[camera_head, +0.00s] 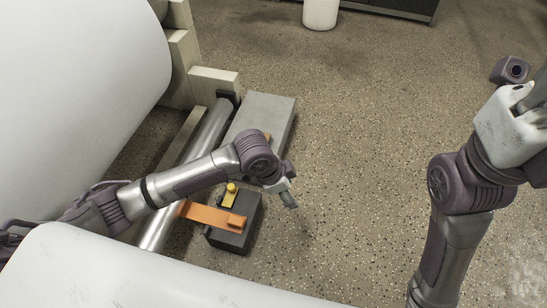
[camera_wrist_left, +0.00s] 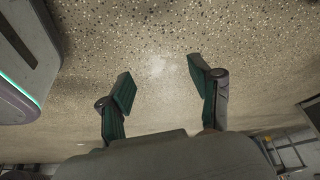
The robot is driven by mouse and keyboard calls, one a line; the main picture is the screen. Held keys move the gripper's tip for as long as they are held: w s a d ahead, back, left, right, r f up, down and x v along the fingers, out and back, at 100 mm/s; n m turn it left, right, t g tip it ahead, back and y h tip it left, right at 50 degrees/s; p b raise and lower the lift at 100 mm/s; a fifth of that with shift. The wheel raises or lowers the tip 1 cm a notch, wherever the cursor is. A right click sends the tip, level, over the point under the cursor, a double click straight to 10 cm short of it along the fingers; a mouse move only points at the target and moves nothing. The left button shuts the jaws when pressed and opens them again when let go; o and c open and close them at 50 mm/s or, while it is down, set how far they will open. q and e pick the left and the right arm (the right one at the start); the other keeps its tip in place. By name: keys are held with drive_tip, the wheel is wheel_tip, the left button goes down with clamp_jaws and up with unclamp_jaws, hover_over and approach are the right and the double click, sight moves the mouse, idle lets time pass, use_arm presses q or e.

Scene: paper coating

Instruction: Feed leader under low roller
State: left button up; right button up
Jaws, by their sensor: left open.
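The orange leader (camera_head: 208,214) is a flat strip. Its left end meets the low roller, and its right end lies on a dark block (camera_head: 232,240). The low roller (camera_head: 208,131) is a long metal cylinder running diagonally near the floor, partly hidden by my left arm. My left gripper (camera_head: 289,198) is right of the leader and above the floor, apart from the strip. In the left wrist view its green-padded fingers (camera_wrist_left: 165,92) are spread with only floor between them. My right arm stands at the right, its fingers out of the picture.
A small yellow piece (camera_head: 230,194) sits on the dark block. A grey block (camera_head: 262,117) lies beside the roller. Large white rolls stand at the upper left (camera_head: 75,85) and bottom (camera_head: 130,275). A white bin (camera_head: 320,13) is at the back. The middle floor is clear.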

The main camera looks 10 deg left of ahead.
use_arm(q)
drive_tip(key=w+a+r+n+t+y+p, duration=0.1)
drive_tip(key=a+r+n, duration=0.3)
drive_tip(key=r, duration=0.5)
drive_tip(key=shift+w+a+p, duration=0.15)
drive_tip(key=shift+w+p, duration=0.25)
drive_tip(key=shift+p, duration=0.05)
